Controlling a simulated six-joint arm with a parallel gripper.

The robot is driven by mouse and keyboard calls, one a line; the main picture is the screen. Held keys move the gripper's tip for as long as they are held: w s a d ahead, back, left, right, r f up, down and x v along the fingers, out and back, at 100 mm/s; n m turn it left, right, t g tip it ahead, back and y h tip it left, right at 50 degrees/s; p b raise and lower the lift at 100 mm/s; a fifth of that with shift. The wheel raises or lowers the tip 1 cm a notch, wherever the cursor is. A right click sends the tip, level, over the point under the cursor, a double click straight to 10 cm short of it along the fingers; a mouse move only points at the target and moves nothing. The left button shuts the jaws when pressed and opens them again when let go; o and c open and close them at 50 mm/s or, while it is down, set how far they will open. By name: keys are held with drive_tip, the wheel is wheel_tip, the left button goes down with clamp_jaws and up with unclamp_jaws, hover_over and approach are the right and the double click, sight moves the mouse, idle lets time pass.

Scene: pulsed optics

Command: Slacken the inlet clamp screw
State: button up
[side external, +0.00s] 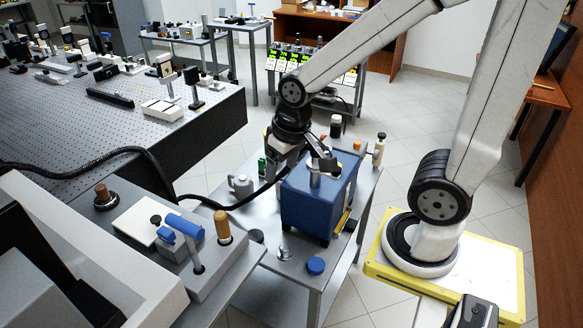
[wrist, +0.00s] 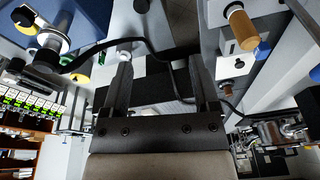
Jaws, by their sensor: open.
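The blue box (side external: 310,205) stands on the metal cart, with a metal fitting (side external: 315,178) on its top. In the wrist view a metal fitting (wrist: 55,32) shows on the blue box at upper left, beside the black hose (wrist: 95,62). A small dark knob (wrist: 21,16) there may be the clamp screw; I cannot tell for sure. My gripper (side external: 271,172) is beside the blue box's top, apart from the fitting. In the wrist view my gripper (wrist: 160,78) has its two dark fingers wide apart, with nothing held between them.
A grey unit with a brown-topped knob (side external: 222,226) and a blue handle (side external: 184,225) stands at left. The black hose (side external: 160,175) crosses toward the cart.

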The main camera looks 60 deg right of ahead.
drive_tip(key=s+d+n+g, duration=0.1)
drive_tip(key=s+d+n, duration=0.1)
drive_tip(key=d+n, duration=1.25)
drive_tip(key=s+d+n+g, duration=0.2)
drive_tip(key=d+n, duration=0.5)
drive_tip(key=n, duration=1.4)
wheel_tip(320, 180, down, 5)
drive_tip(key=shift+s+a+f, duration=0.1)
drive_tip(key=shift+s, duration=0.05)
drive_tip(key=shift+f, duration=0.1)
drive_tip(key=shift+f, duration=3.75)
